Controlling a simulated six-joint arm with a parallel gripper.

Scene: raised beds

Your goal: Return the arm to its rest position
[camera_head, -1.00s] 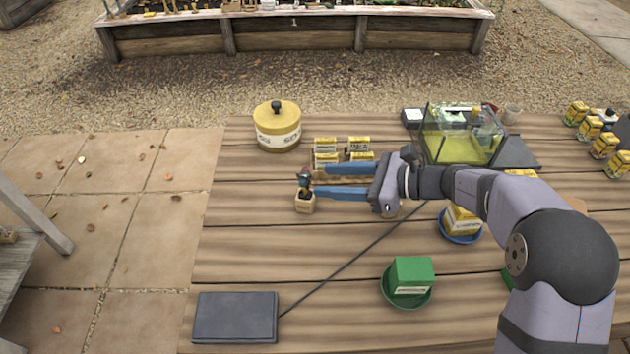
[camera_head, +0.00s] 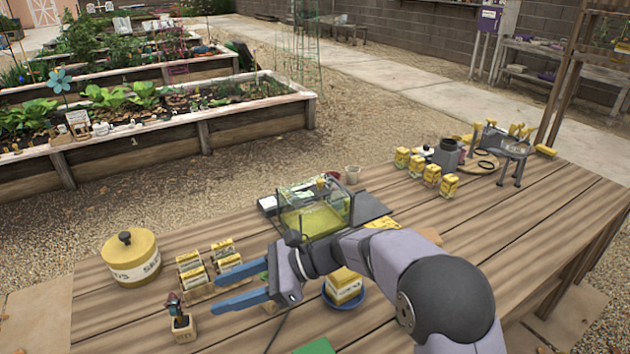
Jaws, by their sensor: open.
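My gripper (camera_head: 228,292) is open, with its two blue fingers pointing left over the wooden table (camera_head: 540,205). Nothing shows between the fingers. A small wooden pot with a dark, red-tipped item in it (camera_head: 183,326) stands just left of the fingertips, apart from them. My arm stretches from the lower right across the table, with its wrist low over the boards. It partly hides a yellow box (camera_head: 343,284) on a blue saucer (camera_head: 357,306).
A yellow lidded tin (camera_head: 131,260) stands at the left. Several yellow packets (camera_head: 192,272) stand behind the fingers. A clear box with yellow contents (camera_head: 315,212) stands behind my wrist. More yellow packets (camera_head: 432,174) stand farther right. A green block (camera_head: 315,346) shows at the bottom edge. Bare boards lie at the right.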

